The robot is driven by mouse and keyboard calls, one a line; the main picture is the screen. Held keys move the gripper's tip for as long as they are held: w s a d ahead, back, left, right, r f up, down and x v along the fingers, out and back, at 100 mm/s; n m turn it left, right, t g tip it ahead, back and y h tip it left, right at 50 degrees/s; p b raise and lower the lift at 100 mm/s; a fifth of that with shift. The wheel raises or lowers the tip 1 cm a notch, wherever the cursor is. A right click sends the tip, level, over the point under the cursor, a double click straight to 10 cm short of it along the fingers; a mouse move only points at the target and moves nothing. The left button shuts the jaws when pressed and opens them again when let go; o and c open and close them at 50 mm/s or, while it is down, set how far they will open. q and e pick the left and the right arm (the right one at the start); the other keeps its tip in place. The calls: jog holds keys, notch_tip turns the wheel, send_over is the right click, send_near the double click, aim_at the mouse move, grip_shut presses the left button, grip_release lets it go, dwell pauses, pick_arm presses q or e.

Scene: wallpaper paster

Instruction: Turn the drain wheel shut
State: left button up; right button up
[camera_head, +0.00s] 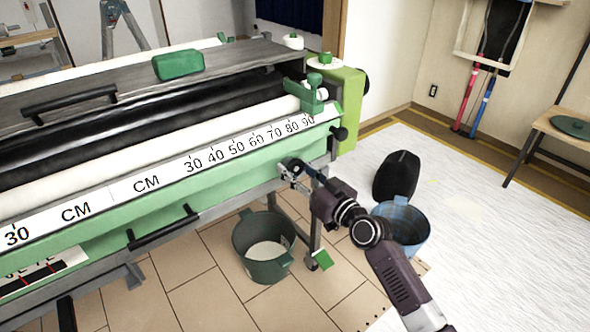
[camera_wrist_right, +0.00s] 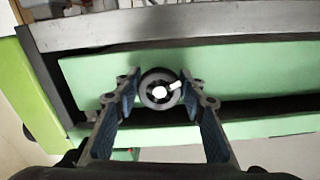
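The drain wheel (camera_wrist_right: 160,90) is a small dark round wheel with a bright centre and a short pale peg on its right side. It sits on the front of the green machine trough. In the right wrist view my right gripper (camera_wrist_right: 160,82) has one finger on each side of the wheel, tips very near its rim. The fingers stand apart; firm contact is not clear. In the head view the right gripper (camera_head: 291,171) is at the machine's front near its right end and hides much of the wheel. My left gripper is not in view.
A dark green bucket (camera_head: 264,247) with pale contents stands on the floor below the machine. A blue bucket (camera_head: 404,227) and a black rounded object (camera_head: 396,176) are behind my right arm. White floor covering lies open at the right.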

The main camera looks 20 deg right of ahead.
jog(key=c, duration=0.6)
jog(key=shift+o, duration=0.2)
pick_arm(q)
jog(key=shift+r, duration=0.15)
pick_arm(e)
jog(key=m+p, duration=0.1)
jog(key=m, duration=0.3)
jog(key=shift+r, duration=0.1)
jog(key=shift+a+m+p, duration=0.1)
jog(key=shift+m+p, duration=0.25)
jog(key=shift+m, duration=0.15)
jog(key=m+p, duration=0.2)
jog(key=m, duration=0.6)
jog(key=shift+s+r, duration=0.1)
jog(key=shift+r, duration=0.05)
jog(key=m+p, duration=0.3)
jog(key=m, duration=0.5)
jog(key=shift+r, duration=0.15)
pick_arm(q)
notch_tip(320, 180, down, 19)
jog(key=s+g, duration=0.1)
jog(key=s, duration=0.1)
jog(key=shift+p, duration=0.3)
pick_arm(e)
jog(key=shift+m, duration=1.1)
